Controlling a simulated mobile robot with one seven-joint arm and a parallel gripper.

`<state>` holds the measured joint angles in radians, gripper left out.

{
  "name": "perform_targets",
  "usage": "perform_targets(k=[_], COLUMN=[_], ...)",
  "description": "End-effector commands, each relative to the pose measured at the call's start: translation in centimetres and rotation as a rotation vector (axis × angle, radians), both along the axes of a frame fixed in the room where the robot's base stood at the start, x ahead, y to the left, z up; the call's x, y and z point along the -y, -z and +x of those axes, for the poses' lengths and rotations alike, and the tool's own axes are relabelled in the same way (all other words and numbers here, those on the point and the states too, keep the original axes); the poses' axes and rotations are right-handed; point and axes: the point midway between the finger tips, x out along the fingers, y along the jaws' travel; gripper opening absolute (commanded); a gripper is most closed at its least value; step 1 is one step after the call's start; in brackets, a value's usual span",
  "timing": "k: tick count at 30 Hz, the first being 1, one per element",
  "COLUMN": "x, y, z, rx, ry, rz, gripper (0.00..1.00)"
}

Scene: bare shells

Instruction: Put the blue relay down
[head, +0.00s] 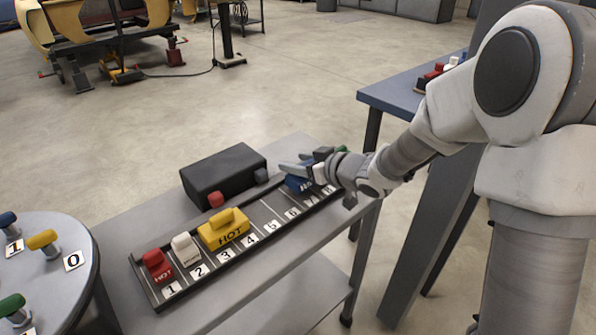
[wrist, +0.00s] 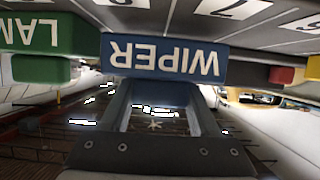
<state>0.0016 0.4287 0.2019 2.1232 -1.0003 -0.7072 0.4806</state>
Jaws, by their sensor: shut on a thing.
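The blue relay (head: 298,185), marked WIPER, is at the far right part of the long numbered tray (head: 243,255). It fills the middle of the wrist view (wrist: 163,60), its label upside down. My gripper (head: 312,165) is shut on it; the jaws also show in the wrist view (wrist: 160,108). The relay is next to the green relay (wrist: 38,35), which shows partly behind my gripper in the head view (head: 341,149). Labels near 7 (wrist: 232,8) show beside the blue relay. The relay's underside is hidden, so I cannot tell whether it touches the tray.
A red relay (head: 157,265), a white relay (head: 186,248) and a yellow relay (head: 224,229) stand at the tray's left end. A black box (head: 223,174) is behind the tray. A round table (head: 50,285) with knobs is at left, a blue-topped table (head: 393,92) at right.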

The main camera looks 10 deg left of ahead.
Motion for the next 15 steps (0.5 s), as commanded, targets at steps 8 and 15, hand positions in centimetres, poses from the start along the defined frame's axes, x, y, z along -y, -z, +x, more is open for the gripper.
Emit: perform_targets(k=[8,15], x=[-0.02,0.0], y=[0.85,1.2], z=[0.01,0.0], rx=[0.002,0.001], ry=[0.0,0.0], rz=[0.001,0.001], gripper=[0.0,0.75])
